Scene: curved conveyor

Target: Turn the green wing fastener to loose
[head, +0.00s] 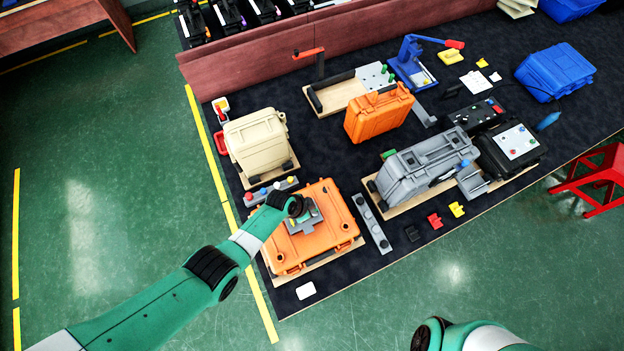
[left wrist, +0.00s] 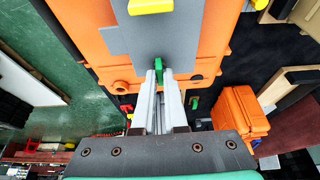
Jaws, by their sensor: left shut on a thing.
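The green wing fastener (left wrist: 158,68) stands on a grey plate (left wrist: 190,38) on the orange case (head: 288,259). In the left wrist view, the two pale fingers of my left gripper (left wrist: 160,76) are closed around it, one on each side. Only its narrow edge shows between the fingertips, so I cannot tell how far it is turned. In the head view, my left wrist is above the grey plate and covers most of the fastener. My right arm shows at the bottom edge, but its gripper is out of frame.
A yellow part (left wrist: 150,5) sits on the same plate. A cream case (head: 254,140) stands behind the orange case, and another orange case (head: 379,115) is behind to the right. A grey case (head: 425,168) and a narrow grey strip (head: 372,222) lie to the right.

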